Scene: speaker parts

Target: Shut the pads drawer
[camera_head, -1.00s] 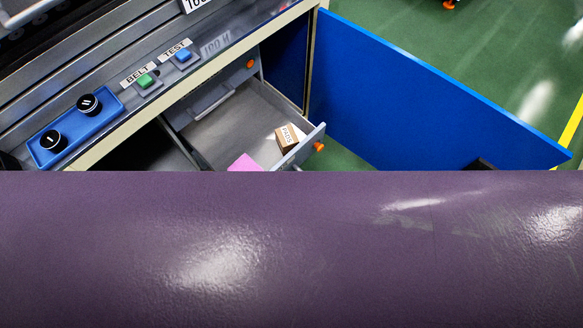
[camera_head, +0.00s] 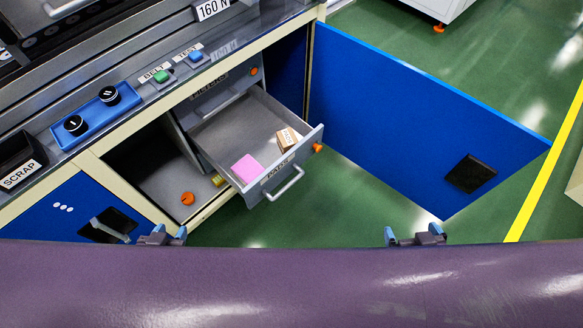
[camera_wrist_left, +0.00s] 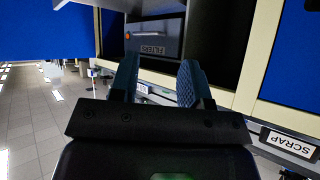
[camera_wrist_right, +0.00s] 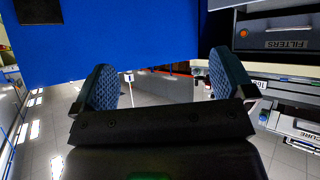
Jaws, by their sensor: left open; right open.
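The pads drawer (camera_head: 225,130) is pulled out of the cabinet in the head view, with a grey handle (camera_head: 286,184) on its front. Inside lie a pink block (camera_head: 246,168) near the front and a small labelled brown box (camera_head: 288,139) at the right. My left gripper (camera_head: 163,235) is open and empty, low and left of the drawer front. My right gripper (camera_head: 416,236) is open and empty, to the right of the drawer and below the blue door. Neither gripper touches the drawer.
A closed drawer (camera_head: 225,88) sits above the open one. The blue cabinet door (camera_head: 420,120) stands open at the right. An open compartment left of the drawer holds an orange knob (camera_head: 187,198). Green floor is clear between the grippers.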

